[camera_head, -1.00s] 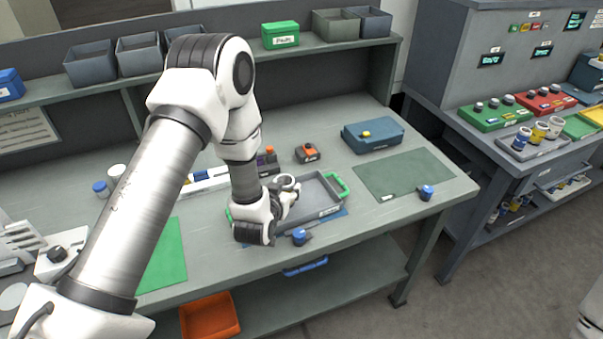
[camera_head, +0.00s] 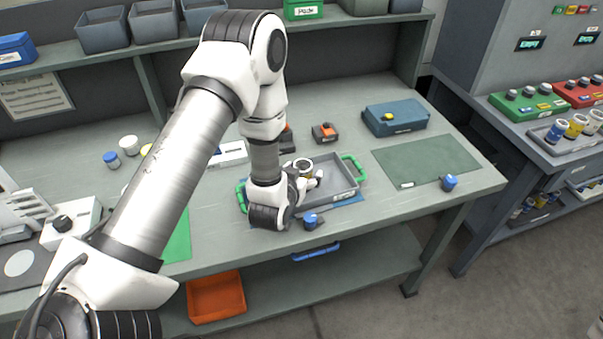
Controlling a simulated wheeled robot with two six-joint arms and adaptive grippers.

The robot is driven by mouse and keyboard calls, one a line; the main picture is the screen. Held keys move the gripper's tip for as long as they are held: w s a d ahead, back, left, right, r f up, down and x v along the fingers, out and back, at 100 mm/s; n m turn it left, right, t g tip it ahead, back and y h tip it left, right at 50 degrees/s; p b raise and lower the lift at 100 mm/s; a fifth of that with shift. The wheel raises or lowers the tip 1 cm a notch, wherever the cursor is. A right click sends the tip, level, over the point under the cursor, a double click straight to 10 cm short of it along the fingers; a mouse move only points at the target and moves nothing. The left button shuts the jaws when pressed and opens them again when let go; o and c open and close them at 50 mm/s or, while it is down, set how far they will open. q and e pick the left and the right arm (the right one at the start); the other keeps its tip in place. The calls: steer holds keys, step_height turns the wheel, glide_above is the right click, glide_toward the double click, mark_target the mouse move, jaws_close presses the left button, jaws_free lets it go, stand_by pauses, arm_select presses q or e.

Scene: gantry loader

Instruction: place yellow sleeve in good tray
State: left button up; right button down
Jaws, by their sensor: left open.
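The grey tray with green handles (camera_head: 340,171) lies on the bench, right of my left wrist. A small sleeve with a pale ring top and a yellow band (camera_head: 304,166) stands upright at the tray's left part. My left gripper (camera_head: 312,183) is low over the tray, open, its fingers beside the sleeve. The wrist hides part of the tray's left side, and the sleeve's base is hard to see. My right gripper is not in view.
A blue-knobbed piece (camera_head: 311,220) sits just in front of the tray. A blue case (camera_head: 396,119) and a green mat (camera_head: 425,160) lie to the right. An orange bin (camera_head: 216,298) is below. Another yellow sleeve (camera_head: 576,126) stands on the right-hand bench.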

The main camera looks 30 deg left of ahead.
arm_select(q)
steer(key=b+v, duration=0.2)
steer(key=v, duration=0.3)
steer(key=shift+s+d, duration=0.1)
steer(key=shift+s, duration=0.2)
steer(key=shift+s+d+r+p, duration=0.25)
steer(key=shift+s+r+p, duration=0.35)
steer(key=shift+s+r, duration=0.45)
steer(key=p+v, duration=0.2)
steer(key=p, duration=0.1)
steer(key=p+v, duration=0.1)
steer(key=p, duration=0.1)
steer(key=shift+s+d+f, duration=0.1)
steer(key=shift+s+f, duration=0.1)
steer(key=shift+s, duration=0.2)
steer(key=shift+f, duration=0.1)
